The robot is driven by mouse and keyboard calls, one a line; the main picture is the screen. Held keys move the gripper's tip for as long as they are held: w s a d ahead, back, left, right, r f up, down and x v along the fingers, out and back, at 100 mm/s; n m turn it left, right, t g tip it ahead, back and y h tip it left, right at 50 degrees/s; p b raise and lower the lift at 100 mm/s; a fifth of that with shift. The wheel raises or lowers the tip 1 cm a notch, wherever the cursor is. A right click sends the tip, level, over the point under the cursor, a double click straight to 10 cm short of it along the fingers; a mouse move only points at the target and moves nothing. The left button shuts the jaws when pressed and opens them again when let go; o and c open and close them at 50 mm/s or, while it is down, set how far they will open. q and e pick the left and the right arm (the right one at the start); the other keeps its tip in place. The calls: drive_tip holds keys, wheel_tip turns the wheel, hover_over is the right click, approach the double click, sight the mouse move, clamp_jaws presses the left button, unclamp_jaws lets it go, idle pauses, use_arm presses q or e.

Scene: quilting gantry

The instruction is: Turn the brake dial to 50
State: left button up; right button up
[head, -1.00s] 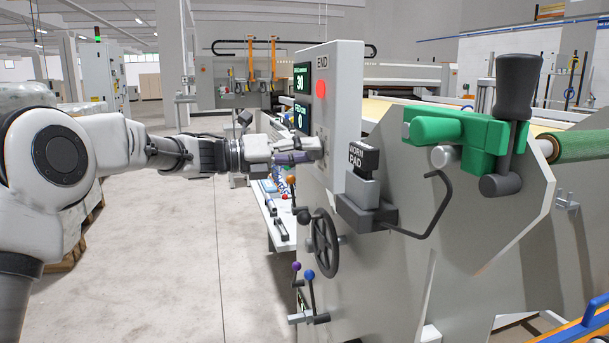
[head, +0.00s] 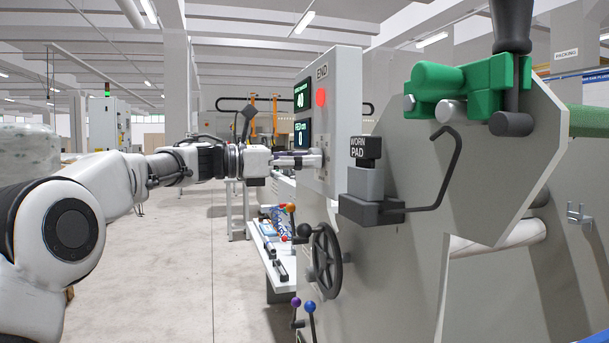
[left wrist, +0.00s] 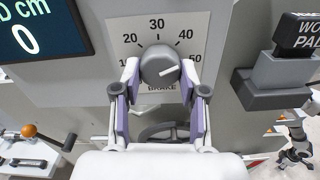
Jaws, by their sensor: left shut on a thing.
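The brake dial (left wrist: 158,62) is a round grey knob on the control panel, with BRAKE printed below it and a scale running from 10 on the left over 30 at the top. My left gripper (left wrist: 160,74) is shut on the dial, one finger on each side. In the head view my left gripper (head: 300,160) reaches the panel's lower part; the dial is hidden there. The upper display (head: 301,98) reads 40. My right gripper is not in view.
The lower display (head: 302,133) reads 0. A red button (head: 321,97) sits on the END panel (head: 344,115). Open floor lies left.

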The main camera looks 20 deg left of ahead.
use_arm(q)
drive_tip(key=shift+m+b, duration=0.5)
drive_tip(key=shift+m, duration=0.2)
drive_tip(key=o, duration=1.1)
drive_tip(key=shift+o, duration=0.2)
drive_tip(key=v, duration=1.1)
drive_tip(key=shift+s+a, duration=0.25)
drive_tip(key=shift+a, duration=0.05)
